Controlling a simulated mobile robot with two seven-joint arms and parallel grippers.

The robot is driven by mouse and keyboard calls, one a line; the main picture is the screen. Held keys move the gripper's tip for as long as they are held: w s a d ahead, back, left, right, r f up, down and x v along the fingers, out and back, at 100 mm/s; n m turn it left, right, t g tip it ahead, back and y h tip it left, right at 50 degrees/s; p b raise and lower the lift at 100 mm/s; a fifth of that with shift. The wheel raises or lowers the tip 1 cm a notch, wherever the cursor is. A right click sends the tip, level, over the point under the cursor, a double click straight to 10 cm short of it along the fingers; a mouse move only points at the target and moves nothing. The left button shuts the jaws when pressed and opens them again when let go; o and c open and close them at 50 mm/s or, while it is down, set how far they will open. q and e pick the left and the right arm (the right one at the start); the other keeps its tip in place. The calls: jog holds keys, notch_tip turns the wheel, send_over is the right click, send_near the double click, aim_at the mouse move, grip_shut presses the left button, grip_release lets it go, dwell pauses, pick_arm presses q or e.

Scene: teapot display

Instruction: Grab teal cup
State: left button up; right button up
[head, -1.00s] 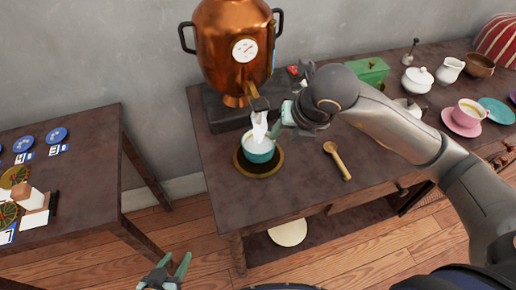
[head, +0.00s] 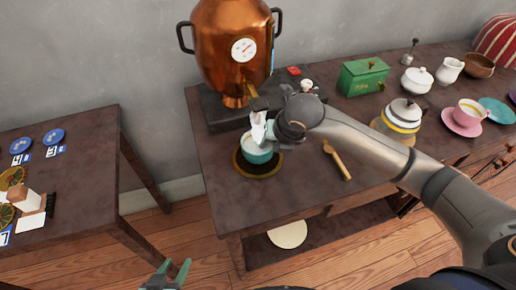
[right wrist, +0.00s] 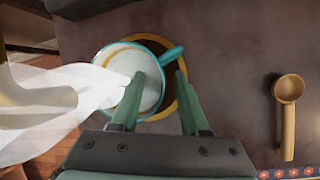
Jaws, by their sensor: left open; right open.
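The teal cup (head: 259,155) stands upright on a round dark mat with a gold ring (head: 243,172), below the tap of a copper urn. In the right wrist view the teal cup (right wrist: 104,58) shows a pale inside and a teal handle at its upper right. My right gripper (right wrist: 160,78) is open. One finger overlaps the cup's opening and the other is just right of its rim, below the handle; contact cannot be told. In the head view the right gripper (head: 270,132) partly covers the cup's right side. My left gripper (head: 170,273) is open and empty, low over the floor.
The copper urn (head: 228,45) stands behind the cup. A white wispy shape (right wrist: 45,105) hangs beside the cup. A wooden scoop (head: 338,160) lies to the right. A striped lidded pot (head: 402,116) and green box (head: 361,78) stand further right. The table's front is clear.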

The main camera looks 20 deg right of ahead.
jog(key=shift+c, duration=0.2)
grip_shut()
jog(key=shift+r, duration=0.1)
dwell(1.0)
